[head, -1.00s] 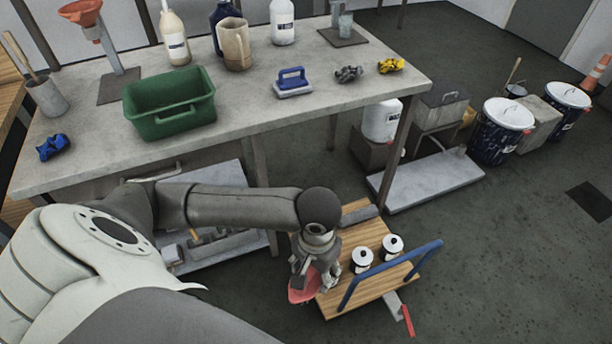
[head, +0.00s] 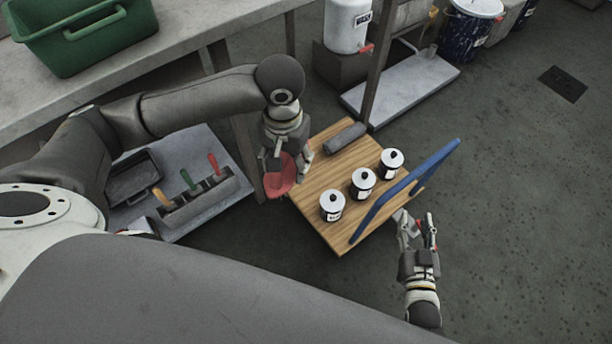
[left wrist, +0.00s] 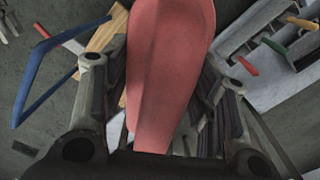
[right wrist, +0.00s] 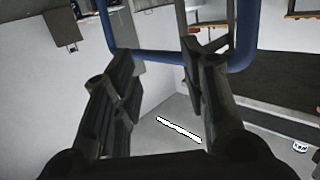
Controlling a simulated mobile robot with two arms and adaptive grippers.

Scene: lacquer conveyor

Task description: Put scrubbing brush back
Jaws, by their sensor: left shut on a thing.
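My left gripper (head: 286,167) is shut on a red-pink thing (head: 280,185), held beside the left edge of the wooden cart top. In the left wrist view the red-pink thing (left wrist: 172,60) is long and smooth with a ridge, and fills the space between the fingers. No bristles show, so I cannot tell whether it is the scrubbing brush. My right gripper (head: 417,222) is open and empty beside the cart's blue handle (head: 400,195). In the right wrist view the blue bar (right wrist: 160,57) crosses beyond the open fingers.
The wooden cart (head: 318,185) carries three white-lidded cans (head: 362,183) and a grey roll (head: 345,137). A low shelf (head: 215,150) holds a rack (head: 200,203) with coloured handles and a dark tray (head: 135,178). A green bin (head: 85,35) stands on the bench.

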